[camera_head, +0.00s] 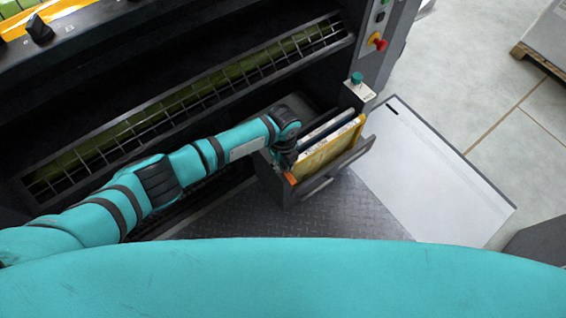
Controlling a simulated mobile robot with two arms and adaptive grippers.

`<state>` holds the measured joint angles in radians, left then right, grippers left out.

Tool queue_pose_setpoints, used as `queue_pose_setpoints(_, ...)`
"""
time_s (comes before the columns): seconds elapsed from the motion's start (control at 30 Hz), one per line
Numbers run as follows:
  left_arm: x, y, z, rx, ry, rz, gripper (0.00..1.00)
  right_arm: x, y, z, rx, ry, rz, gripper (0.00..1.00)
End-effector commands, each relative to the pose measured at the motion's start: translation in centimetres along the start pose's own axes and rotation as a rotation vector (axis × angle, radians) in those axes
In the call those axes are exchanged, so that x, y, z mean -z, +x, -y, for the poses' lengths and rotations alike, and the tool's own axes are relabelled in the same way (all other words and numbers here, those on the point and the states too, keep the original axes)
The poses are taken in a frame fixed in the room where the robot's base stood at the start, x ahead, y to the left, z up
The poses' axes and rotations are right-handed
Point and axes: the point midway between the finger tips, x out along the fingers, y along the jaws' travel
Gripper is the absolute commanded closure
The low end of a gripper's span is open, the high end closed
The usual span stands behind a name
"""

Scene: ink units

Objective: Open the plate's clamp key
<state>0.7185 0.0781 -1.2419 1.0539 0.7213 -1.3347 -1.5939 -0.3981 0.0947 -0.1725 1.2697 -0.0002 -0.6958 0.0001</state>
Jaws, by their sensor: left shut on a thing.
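My left gripper (287,160) reaches in from the left to the left end of a dark open holder (328,178). A yellow plate (326,150) stands on edge in this holder. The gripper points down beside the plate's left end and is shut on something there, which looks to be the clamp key. Its fingertips and the held part are mostly hidden by the wrist, so I cannot tell how the key is turned. A small orange piece (290,178) shows just below the gripper. My right gripper is not in view.
A dark plate with a pale edge (325,125) stands behind the yellow one. The press with its long grille (190,105) lies behind my arm. A post with a teal knob (356,78) stands at the holder's right. A white panel (425,170) lies to the right.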

Motion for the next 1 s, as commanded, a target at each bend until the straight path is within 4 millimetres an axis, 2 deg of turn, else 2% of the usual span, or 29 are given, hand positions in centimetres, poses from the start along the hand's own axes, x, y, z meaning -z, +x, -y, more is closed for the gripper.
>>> queue_pose_setpoints(0.17,0.1,-0.1,0.2,0.005,0.004,-0.001,1.0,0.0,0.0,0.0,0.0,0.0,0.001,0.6)
queue_pose_setpoints(0.2,0.1,-0.1,0.2,0.005,0.004,-0.001,0.82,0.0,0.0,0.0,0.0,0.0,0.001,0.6)
queue_pose_setpoints(0.37,0.1,-0.1,0.1,0.003,0.002,0.0,0.61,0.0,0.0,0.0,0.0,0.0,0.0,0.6)
queue_pose_setpoints(0.4,0.1,-0.1,0.1,0.003,0.002,0.0,0.6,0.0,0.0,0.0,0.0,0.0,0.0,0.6)
queue_pose_setpoints(0.73,0.0,-0.6,0.1,0.002,0.001,0.0,0.6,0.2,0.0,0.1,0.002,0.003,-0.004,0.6)
queue_pose_setpoints(0.87,-0.1,-2.6,0.1,0.005,0.002,0.002,0.6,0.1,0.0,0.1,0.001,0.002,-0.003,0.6)
queue_pose_setpoints(1.0,-0.1,-5.6,0.1,0.005,0.003,0.001,0.6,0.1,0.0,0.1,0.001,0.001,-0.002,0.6)
